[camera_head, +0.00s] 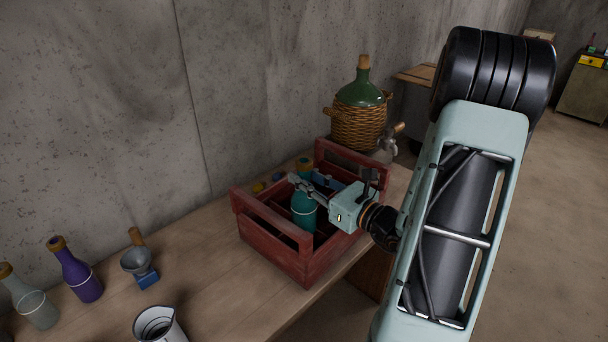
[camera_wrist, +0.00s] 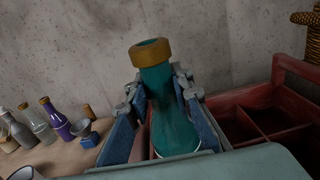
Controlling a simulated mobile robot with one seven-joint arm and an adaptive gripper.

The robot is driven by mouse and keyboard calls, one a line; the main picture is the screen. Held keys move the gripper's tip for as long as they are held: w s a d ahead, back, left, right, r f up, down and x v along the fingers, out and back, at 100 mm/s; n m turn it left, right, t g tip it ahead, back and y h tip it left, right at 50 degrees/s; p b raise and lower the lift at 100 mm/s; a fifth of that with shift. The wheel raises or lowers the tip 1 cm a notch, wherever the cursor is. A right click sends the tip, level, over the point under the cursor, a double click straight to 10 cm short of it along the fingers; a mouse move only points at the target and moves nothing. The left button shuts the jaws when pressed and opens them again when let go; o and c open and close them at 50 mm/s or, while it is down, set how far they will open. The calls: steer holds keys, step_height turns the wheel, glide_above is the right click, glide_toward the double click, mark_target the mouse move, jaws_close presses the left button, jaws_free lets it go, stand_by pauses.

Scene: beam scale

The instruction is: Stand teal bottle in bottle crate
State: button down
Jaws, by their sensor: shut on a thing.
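The teal bottle (camera_head: 304,215) is upright within the outline of the red bottle crate (camera_head: 275,247). Its brown-orange lip shows above my gripper, and its base is hidden, so I cannot tell whether it touches the crate floor. My gripper (camera_head: 316,184) reaches in from the right and is shut on the bottle. In the wrist view the teal bottle (camera_wrist: 170,110) stands between the blue finger pads of my gripper (camera_wrist: 160,112), lip toward the camera's top. The crate (camera_wrist: 255,97) shows there on the right, with empty compartments.
A purple bottle (camera_head: 77,272), a grey bottle (camera_head: 37,308), a funnel (camera_head: 138,260) on a blue block and a white jug (camera_head: 158,326) stand left of the crate. A wicker-covered green demijohn (camera_head: 359,125) stands behind it. The concrete wall (camera_head: 120,110) runs along the table's back.

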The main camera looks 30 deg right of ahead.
mark_target(313, 223)
step_height(313, 223, down, 12)
steer(key=b, duration=0.9)
steer(key=shift+r, duration=0.2)
steer(key=shift+f+b, duration=0.5)
steer(key=shift+f, duration=0.1)
steer(key=c, duration=1.6)
jaws_free()
steer(key=v, duration=1.2)
